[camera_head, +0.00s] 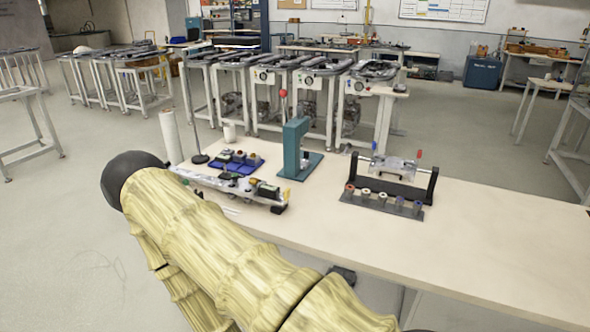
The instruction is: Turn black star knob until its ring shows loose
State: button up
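I cannot make out a black star knob or its ring for certain. A fixture with a black base and two black end posts (398,190) stands on the right part of the bench, holding a grey metal part (395,167) between the posts. A small red tip shows near its right post. A small dark object (343,274) shows at the bench's front edge beside my arm; it is too small to identify. My yellow-sleeved arm crosses the lower left and hides part of the bench. My gripper is not in view.
A pale bench (500,235) has free room at its right. A teal press (297,150) with a red-tipped lever stands mid-bench. A blue tray (236,163), a rail of parts (235,185) and a white roll (171,136) are on the left. A rack (381,206) holds several coloured cylinders.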

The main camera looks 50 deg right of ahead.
aim_at(234, 176)
jog(key=z, duration=1.4)
